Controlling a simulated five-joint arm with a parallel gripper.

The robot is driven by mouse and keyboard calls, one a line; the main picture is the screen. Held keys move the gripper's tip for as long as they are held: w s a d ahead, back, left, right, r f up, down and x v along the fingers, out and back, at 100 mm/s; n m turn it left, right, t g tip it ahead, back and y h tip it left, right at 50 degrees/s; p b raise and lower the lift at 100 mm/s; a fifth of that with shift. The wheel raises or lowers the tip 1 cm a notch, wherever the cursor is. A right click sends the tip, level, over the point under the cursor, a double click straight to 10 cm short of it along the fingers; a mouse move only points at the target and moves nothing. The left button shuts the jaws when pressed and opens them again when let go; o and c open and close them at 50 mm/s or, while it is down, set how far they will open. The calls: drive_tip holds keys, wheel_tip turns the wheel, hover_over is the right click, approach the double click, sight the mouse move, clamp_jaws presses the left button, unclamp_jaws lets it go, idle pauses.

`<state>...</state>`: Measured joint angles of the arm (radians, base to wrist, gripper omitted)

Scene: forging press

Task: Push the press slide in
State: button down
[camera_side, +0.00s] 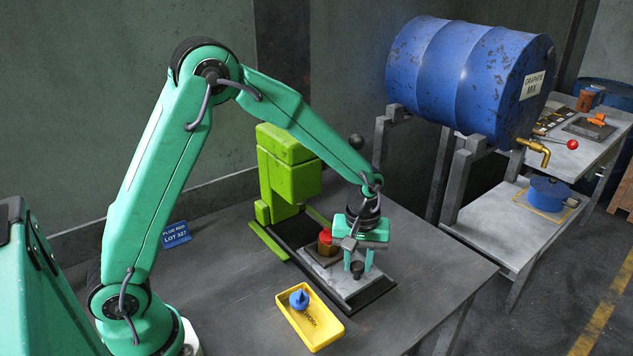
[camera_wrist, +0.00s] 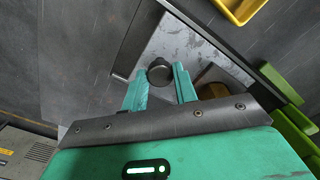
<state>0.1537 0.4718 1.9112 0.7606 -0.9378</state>
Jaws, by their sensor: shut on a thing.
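The green press (camera_side: 288,160) stands on the table, with a dark rail bed (camera_side: 378,291) running out from under it. The grey press slide (camera_side: 341,285) lies on the bed, clear of the press head on its front side. It carries a brown die block (camera_side: 326,249) with a red plug (camera_side: 325,237) on top. A dark round knob (camera_wrist: 159,71) stands up from the slide's front part. My gripper (camera_side: 358,266) points down with its fingers on either side of the knob, shut on it. The slide's plate also shows in the wrist view (camera_wrist: 196,38).
A yellow tray (camera_side: 322,333) with a blue plug (camera_side: 299,299) lies in front of the bed. A blue sign (camera_side: 175,234) reading "PLUG RED LOT 327" stands at the left. A blue drum (camera_side: 465,75) on a stand is behind at right. The table's right edge is near the bed.

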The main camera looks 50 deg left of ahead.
sight(324, 232)
drive_tip(key=a, duration=1.2)
drive_tip(key=shift+w, duration=0.1)
drive_tip(key=c, duration=1.1)
unclamp_jaws()
drive_tip(key=shift+d, duration=0.1)
drive_tip(key=shift+r, duration=0.1)
drive_tip(key=shift+r, duration=3.85)
